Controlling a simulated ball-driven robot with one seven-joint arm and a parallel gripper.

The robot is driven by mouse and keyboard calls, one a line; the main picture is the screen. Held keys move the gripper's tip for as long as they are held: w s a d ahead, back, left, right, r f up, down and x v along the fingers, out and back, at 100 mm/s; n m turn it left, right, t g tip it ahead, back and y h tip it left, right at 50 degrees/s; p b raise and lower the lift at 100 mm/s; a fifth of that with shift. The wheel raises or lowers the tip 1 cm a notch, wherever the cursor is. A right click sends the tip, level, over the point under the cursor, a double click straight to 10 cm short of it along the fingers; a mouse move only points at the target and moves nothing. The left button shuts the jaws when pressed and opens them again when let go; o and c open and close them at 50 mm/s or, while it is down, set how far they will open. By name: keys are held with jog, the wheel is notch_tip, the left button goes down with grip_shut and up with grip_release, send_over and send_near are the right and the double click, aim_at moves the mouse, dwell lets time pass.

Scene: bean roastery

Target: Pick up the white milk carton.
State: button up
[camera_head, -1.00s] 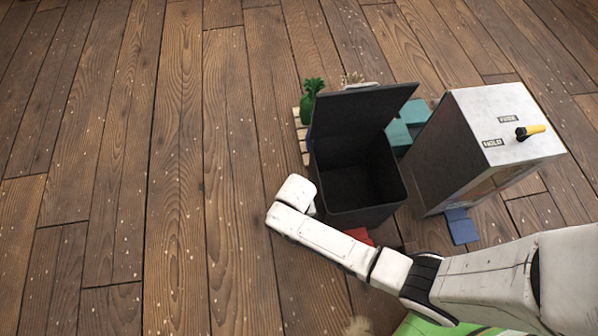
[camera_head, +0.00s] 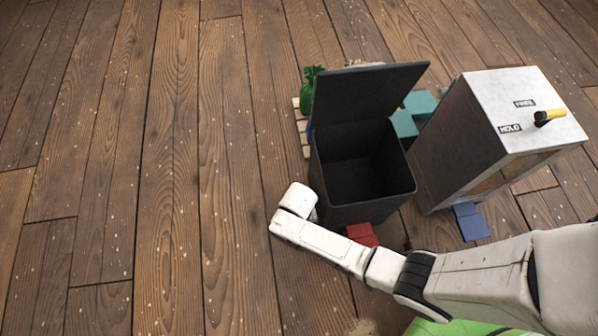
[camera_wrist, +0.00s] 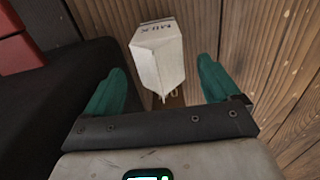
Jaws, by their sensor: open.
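The white milk carton (camera_wrist: 158,58), marked "MILK", shows in the wrist view, ahead of and between the two teal fingers of my gripper (camera_wrist: 160,72). The fingers are apart, with a visible gap on each side of the carton. I cannot tell how far it is in depth from the fingertips. In the head view the carton and the fingers do not show; only my white arm is visible, its end beside the black bin.
An open black bin (camera_head: 390,190) stands right beside my arm's end. A grey-white cabinet (camera_head: 520,92) with a yellow-black handle stands to the right. Red (camera_head: 362,235) and blue (camera_head: 471,222) pieces lie near them. Wooden floor at left is clear.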

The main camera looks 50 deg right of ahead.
jog(key=shift+f, duration=0.7)
jog(key=shift+r, duration=0.1)
jog(key=c, duration=1.4)
